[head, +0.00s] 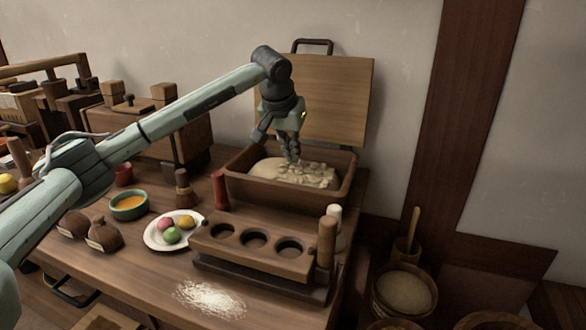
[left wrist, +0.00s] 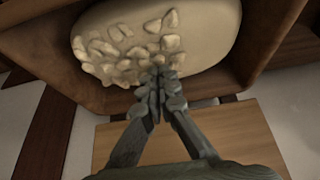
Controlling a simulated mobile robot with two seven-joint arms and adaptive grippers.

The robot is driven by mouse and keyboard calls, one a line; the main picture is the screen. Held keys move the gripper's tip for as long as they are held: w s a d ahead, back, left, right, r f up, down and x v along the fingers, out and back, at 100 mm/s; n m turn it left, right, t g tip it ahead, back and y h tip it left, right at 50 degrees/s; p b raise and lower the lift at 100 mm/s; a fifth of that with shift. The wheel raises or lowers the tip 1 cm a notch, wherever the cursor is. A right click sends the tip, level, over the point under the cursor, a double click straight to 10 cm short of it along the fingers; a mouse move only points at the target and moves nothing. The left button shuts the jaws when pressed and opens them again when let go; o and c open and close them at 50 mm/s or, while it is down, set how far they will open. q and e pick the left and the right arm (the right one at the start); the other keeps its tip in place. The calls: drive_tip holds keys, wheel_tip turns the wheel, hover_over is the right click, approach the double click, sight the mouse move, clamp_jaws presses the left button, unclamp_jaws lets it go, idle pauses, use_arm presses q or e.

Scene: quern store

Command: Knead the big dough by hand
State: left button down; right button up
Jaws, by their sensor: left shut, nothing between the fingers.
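The big dough (head: 268,170) is a pale mass in a brown wooden trough (head: 240,192) at the back right of the table. Its right part is broken into lumps, and the rest looks smooth. In the left wrist view the dough (left wrist: 200,30) fills the trough (left wrist: 50,50), with lumps at the left and near the fingertips. My left gripper (head: 292,160) points down over the dough, its fingers together and empty. In the left wrist view the fingertips (left wrist: 160,85) are at the dough's lumpy edge; I cannot tell whether they press into it. My right gripper is not in view.
A wooden board (head: 330,100) stands upright behind the trough. In front is a wooden block with three holes (head: 240,260). A plate (head: 155,240) with coloured balls, an orange-filled bowl (head: 128,203) and spilled flour (head: 210,297) are on the table.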

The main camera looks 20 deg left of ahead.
use_arm(q)
drive_tip(key=shift+f, duration=0.1)
drive_tip(key=shift+f+b, duration=0.75)
drive_tip(key=shift+f, duration=0.55)
drive_tip(key=shift+r+p, duration=1.05)
drive_tip(key=shift+r, duration=0.35)
wheel_tip(320, 180, up, 6)
drive_tip(key=p, duration=0.5)
